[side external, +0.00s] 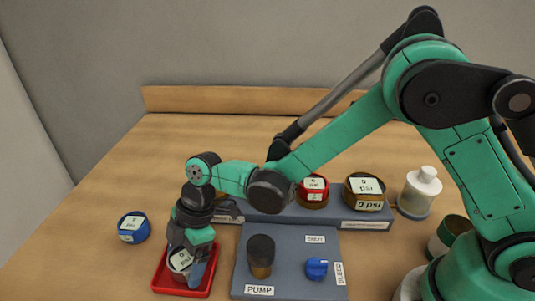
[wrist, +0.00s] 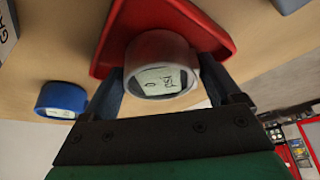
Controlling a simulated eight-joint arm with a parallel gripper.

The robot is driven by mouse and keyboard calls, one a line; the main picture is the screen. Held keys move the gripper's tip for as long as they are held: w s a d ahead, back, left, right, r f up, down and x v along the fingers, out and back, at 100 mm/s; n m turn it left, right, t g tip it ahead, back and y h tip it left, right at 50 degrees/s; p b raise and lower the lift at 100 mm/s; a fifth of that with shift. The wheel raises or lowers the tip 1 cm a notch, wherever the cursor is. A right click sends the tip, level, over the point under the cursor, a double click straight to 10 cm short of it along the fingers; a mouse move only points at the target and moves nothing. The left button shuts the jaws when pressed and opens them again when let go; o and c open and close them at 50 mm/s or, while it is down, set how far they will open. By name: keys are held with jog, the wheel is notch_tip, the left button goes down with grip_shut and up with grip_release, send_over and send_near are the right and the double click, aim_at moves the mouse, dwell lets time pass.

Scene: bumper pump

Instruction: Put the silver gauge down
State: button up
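The silver gauge (side external: 179,262) is a short round can with a pale display, in the side external view at the lower left. In the wrist view the silver gauge (wrist: 160,66) shows its face reading 0 psi. My gripper (side external: 184,260) points down over the red tray (side external: 180,292). In the wrist view my gripper (wrist: 160,80) has one finger against each side of the gauge and looks shut on it. The red tray (wrist: 213,22) lies behind the gauge there. Whether the gauge's base touches the tray floor is hidden.
A blue gauge (side external: 133,227) stands on the table left of the tray. Right of it is the pump panel (side external: 290,270) with a dark knob (side external: 261,256) and a blue bleed knob (side external: 317,268). Behind, a rack holds a red gauge (side external: 313,190) and a brass gauge (side external: 364,191). A white bottle (side external: 420,192) stands right.

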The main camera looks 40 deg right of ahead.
jog(key=v, duration=1.2)
jog(key=s+d+m+t+h, duration=0.2)
jog(key=s+d+m+t, duration=0.1)
jog(key=d+m, duration=0.6)
jog(key=s+d+r+m+t+h, duration=0.1)
jog(key=s+d+m+t, duration=0.3)
jog(key=d+m, duration=0.5)
jog(key=shift+d+r+h, duration=0.3)
jog(key=shift+r+h, duration=0.05)
jog(key=shift+h, duration=0.35)
jog(key=shift+s, duration=0.1)
